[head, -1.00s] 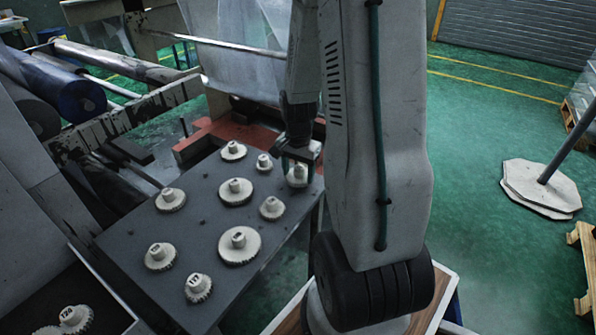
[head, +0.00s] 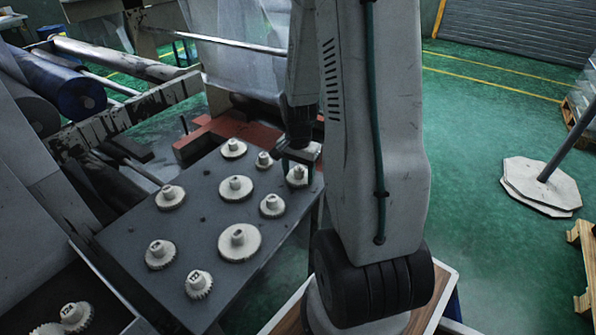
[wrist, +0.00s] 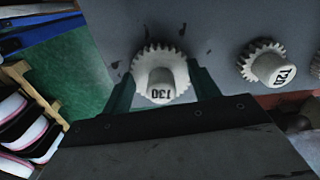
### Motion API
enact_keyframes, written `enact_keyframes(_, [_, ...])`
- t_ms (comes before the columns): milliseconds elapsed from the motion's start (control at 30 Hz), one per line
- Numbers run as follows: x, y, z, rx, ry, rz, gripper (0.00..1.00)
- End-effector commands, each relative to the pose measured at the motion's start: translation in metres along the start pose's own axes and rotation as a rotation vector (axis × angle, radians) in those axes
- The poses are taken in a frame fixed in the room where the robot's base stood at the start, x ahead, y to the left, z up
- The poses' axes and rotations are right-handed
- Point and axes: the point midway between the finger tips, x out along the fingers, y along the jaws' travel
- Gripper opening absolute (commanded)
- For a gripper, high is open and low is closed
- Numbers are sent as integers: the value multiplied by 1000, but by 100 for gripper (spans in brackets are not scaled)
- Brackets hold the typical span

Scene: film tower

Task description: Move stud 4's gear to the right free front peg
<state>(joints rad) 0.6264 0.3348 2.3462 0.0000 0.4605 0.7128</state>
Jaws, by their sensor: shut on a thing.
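My gripper (head: 297,165) is at the far right corner of the dark grey plate. It is shut on a white gear (head: 297,179), which also shows in the wrist view (wrist: 160,77) with its hub marked 130 between the green fingers. The gear appears at the plate's surface; I cannot tell whether it touches it. Several other white gears stand on the plate, among them a large one (head: 239,241) near the front right and one (head: 198,284) at the front marked 122. A gear marked 120 (wrist: 270,66) is beside the held one in the wrist view. Stud numbers are not readable.
Small dark bare pegs (head: 202,219) show on the plate (head: 190,237). A dark tray at the lower left holds loose gears (head: 76,316). Rollers (head: 77,95) stand at the left. The green floor (head: 480,130) to the right is mostly clear, with a pole on a base (head: 540,184).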

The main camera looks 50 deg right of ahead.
Motion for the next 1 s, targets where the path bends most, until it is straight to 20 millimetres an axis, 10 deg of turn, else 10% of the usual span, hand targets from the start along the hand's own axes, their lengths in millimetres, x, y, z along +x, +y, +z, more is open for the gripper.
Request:
enact_keyframes(300, [5, 0, 0, 0, -1, 1, 36])
enact_keyframes(333, [5, 0, 0, 0, 0, 0, 66])
enact_keyframes(400, [5, 0, 0, 0, 0, 0, 86])
enact_keyframes(767, [0, 0, 0, 0, 2, -1, 86])
enact_keyframes(1000, [-38, -1, -1, 0, 4, -4, 86])
